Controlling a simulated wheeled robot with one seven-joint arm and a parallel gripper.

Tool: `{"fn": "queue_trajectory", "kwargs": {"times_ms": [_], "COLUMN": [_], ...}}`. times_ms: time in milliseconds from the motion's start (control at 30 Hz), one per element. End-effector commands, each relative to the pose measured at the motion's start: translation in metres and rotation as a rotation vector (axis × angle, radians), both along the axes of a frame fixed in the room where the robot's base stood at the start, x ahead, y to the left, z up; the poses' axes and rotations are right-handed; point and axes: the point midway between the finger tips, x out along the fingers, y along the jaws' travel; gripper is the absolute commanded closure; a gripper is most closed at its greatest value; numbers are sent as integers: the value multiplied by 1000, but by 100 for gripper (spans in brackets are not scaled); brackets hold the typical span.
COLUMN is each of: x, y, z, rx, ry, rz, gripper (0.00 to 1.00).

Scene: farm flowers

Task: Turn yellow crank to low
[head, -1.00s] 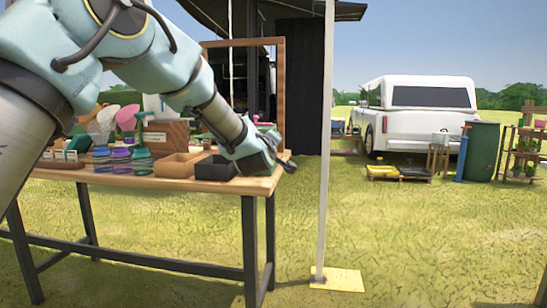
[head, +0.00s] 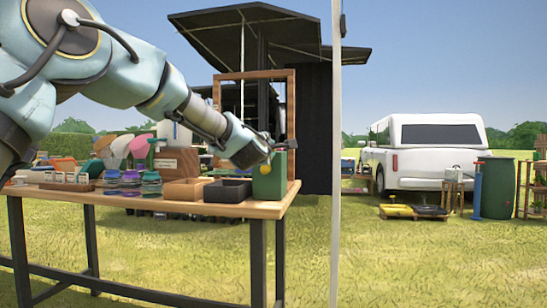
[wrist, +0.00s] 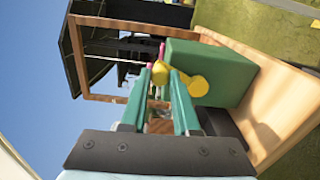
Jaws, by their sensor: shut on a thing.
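A green box (head: 270,183) stands at the right end of the wooden table, and it fills the upper right of the wrist view (wrist: 222,72). On its side is the yellow crank (wrist: 197,86), with a round hub and a short arm ending in a knob. A small yellow part of the crank (head: 265,169) shows in the head view. My gripper (wrist: 161,78) has its green fingers shut on the crank's knob end, with the hub just right of the fingers. In the head view my gripper (head: 264,147) is at the box's upper part. No setting marks are readable.
The wooden table (head: 150,200) carries a black tray (head: 228,190), a brown tray (head: 186,189) and several coloured pots (head: 130,183) left of the box. A wooden frame (head: 291,120) rises behind it. A pale pole (head: 336,200) stands to the right.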

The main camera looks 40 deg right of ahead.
Motion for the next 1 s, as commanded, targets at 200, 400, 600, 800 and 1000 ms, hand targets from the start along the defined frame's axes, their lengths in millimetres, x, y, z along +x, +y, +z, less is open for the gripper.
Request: {"fn": "queue_trajectory", "kwargs": {"times_ms": [200,400,600,800,1000], "x": [4,4,4,4,3], "y": [2,2,2,2,2], "z": [2,3,3,2,1], "rx": [-21,-22,-22,-20,-20], "ry": [26,29,27,28,29], "rz": [3,3,4,3,1], "gripper": [100,100,70,47,41]}}
